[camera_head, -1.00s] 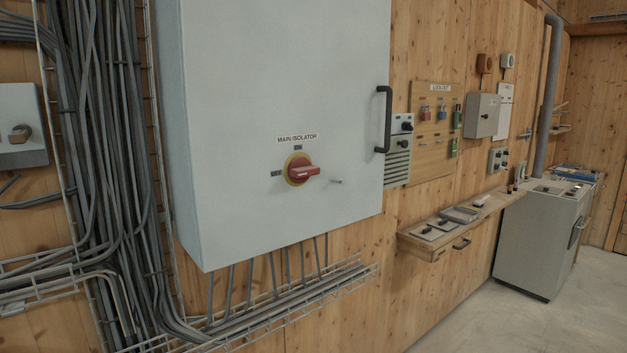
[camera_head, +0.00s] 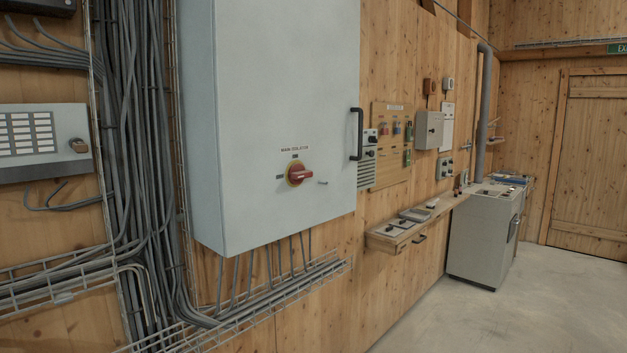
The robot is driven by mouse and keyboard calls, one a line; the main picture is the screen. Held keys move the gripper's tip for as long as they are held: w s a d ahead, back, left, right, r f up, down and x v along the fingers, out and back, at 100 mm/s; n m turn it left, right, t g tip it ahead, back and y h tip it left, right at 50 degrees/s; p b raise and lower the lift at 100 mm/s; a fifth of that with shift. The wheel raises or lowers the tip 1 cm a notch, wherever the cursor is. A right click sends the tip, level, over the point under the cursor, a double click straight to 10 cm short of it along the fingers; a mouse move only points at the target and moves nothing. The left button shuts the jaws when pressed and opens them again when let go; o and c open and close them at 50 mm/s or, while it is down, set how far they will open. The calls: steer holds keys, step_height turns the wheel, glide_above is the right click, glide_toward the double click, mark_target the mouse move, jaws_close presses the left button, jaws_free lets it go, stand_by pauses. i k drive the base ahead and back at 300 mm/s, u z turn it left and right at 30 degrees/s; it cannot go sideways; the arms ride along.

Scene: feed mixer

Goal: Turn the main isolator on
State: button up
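The main isolator is a red rotary handle (camera_head: 302,174) on a yellow round plate (camera_head: 292,180), on the front of a large light grey cabinet (camera_head: 268,90). The label "MAIN ISOLATOR" (camera_head: 295,149) is above it. Small dark position tags sit above the handle and to its left. The handle's grip points to the right, roughly horizontal, away from both tags. A small metal pin or latch (camera_head: 322,183) sticks out just right of it. A black door handle (camera_head: 357,134) is on the cabinet's right edge. My gripper does not show in the view.
Cable bundles (camera_head: 135,150) and a wire tray (camera_head: 260,302) run left of and below the cabinet. A wooden shelf (camera_head: 385,240) and a grey floor console (camera_head: 480,240) stand along the wall to the right. The floor (camera_head: 550,300) at right is open.

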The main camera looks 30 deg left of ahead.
mark_target(297, 174)
steer(key=z, duration=0.5)
steer(key=k, duration=0.3)
steer(key=u, duration=2.4)
steer(key=i, duration=1)
steer(key=u, duration=0.1)
steer(key=k, duration=0.35)
steer(key=u, duration=0.05)
